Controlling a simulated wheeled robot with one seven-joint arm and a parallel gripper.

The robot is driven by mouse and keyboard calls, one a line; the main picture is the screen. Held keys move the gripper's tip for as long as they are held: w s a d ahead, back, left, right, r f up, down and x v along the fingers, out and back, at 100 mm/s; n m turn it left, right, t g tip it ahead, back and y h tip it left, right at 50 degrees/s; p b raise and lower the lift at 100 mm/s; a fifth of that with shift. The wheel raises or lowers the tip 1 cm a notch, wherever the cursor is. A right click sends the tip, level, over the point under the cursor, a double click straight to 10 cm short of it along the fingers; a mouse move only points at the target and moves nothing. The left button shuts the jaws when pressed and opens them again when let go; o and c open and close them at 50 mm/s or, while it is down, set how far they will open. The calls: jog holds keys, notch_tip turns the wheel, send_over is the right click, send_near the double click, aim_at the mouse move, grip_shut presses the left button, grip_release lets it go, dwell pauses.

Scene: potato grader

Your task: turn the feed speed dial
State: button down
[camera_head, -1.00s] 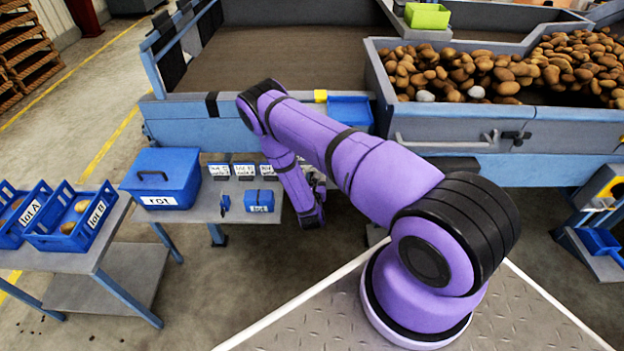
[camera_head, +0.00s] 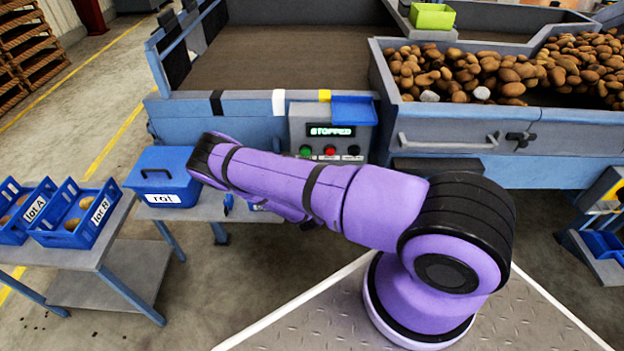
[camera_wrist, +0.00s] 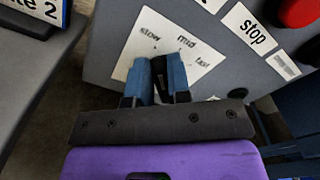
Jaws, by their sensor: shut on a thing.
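The feed speed dial (camera_wrist: 159,72) is a dark knob in front of a tilted white scale plate (camera_wrist: 205,48) marked slow, mid and fast in the wrist view. My gripper (camera_wrist: 159,78) is shut on the dial, with one blue finger on each side of it. The dial's pointer cannot be made out between the fingers. In the head view the grey control panel (camera_head: 299,127) has a lit display (camera_head: 331,131) reading STOPPED. My purple arm hides the panel's lower part, the dial and most of my gripper there.
The panel carries a green button (camera_head: 306,150), a red button (camera_head: 330,151) and a black knob (camera_head: 353,150). The red button (camera_wrist: 298,10) and a "stop" label are near my gripper. A potato hopper (camera_head: 450,115) is at right.

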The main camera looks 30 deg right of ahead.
jog(key=shift+a+f+n, duration=0.15)
jog(key=shift+n, duration=0.65)
jog(key=c, duration=1.1)
grip_release()
jog(key=shift+o, duration=0.2)
jog(key=v, duration=1)
jog(key=shift+s+a, duration=0.3)
